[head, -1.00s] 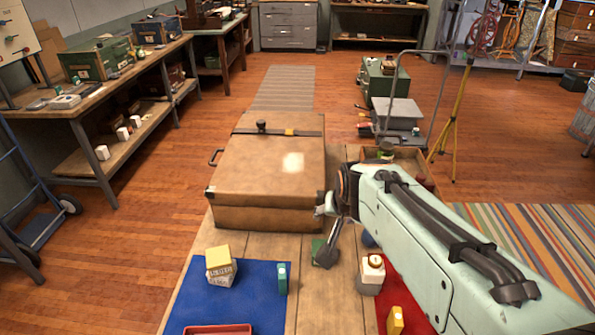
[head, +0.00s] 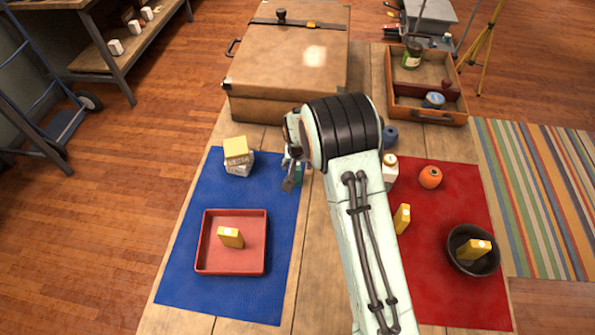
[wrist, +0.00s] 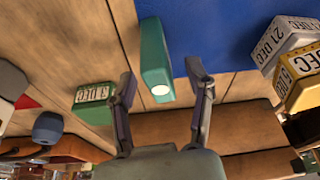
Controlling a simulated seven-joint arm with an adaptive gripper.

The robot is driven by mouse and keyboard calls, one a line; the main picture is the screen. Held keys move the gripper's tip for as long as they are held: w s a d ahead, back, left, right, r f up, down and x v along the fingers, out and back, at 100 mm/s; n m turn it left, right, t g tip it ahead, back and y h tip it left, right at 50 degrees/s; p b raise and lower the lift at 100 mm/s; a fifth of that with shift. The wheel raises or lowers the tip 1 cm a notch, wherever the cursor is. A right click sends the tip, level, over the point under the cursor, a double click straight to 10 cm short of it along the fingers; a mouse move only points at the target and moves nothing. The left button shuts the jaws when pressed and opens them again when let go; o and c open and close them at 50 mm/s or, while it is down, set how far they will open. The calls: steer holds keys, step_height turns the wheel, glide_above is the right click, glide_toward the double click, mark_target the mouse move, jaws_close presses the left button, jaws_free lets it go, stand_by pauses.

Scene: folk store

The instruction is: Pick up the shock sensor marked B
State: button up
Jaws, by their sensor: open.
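A slim teal block (wrist: 153,62) with a white round spot on its end lies between the two fingers of my gripper (wrist: 162,76) in the wrist view, at the edge of the blue mat. The fingers are open, one on each side; I cannot tell whether they touch it. In the head view my gripper (head: 291,181) hides most of the block. Similar yellow blocks stand in the red tray (head: 230,238), on the red mat (head: 402,218) and in the dark bowl (head: 474,249). No letter B is readable on any of them.
White-and-yellow date cubes (head: 238,157) sit left of my gripper on the blue mat (head: 190,285). A green date block (wrist: 93,96) lies close to one finger.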

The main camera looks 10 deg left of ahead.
steer(key=shift+f, duration=0.1)
steer(key=shift+c, duration=0.3)
jaws_close()
